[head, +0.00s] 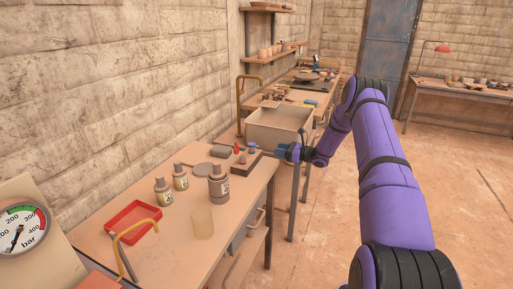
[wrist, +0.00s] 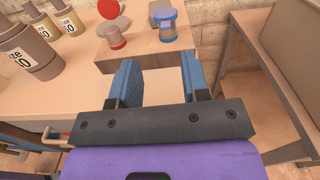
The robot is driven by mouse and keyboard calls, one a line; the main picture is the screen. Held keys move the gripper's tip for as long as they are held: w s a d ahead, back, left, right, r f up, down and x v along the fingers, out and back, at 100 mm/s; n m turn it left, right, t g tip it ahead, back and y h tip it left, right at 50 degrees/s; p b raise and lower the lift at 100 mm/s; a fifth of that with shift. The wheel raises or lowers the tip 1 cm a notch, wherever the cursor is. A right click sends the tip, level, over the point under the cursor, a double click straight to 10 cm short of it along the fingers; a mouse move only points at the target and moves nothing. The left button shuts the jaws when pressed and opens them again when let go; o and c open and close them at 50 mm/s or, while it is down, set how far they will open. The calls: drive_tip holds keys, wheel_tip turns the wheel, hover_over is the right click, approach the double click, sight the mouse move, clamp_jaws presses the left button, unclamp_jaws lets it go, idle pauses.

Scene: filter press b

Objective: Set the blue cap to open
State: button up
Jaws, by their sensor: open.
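The blue cap (wrist: 164,18) sits on a small metal post with a blue ring at its foot, on a wooden block (wrist: 130,60) at the table's edge. It also shows small in the head view (head: 252,147); its exact setting is hard to tell. A similar red cap (wrist: 108,9) stands to its left. My gripper (wrist: 158,66) is open and empty, its blue fingers apart, short of the blue cap and in line with it. In the head view my gripper (head: 287,152) is just right of the block.
Labelled bottles (head: 218,186) stand left of the block in both views. A red tray (head: 131,226) and a pressure gauge (head: 20,228) are nearer. A large open bin (head: 280,127) stands behind. Open floor lies to the right.

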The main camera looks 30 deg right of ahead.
sight(258, 146)
drive_tip(key=x, duration=1)
drive_tip(key=shift+w+d+f, duration=0.1)
drive_tip(key=shift+w+f, duration=0.25)
drive_tip(key=shift+w, duration=0.05)
clamp_jaws()
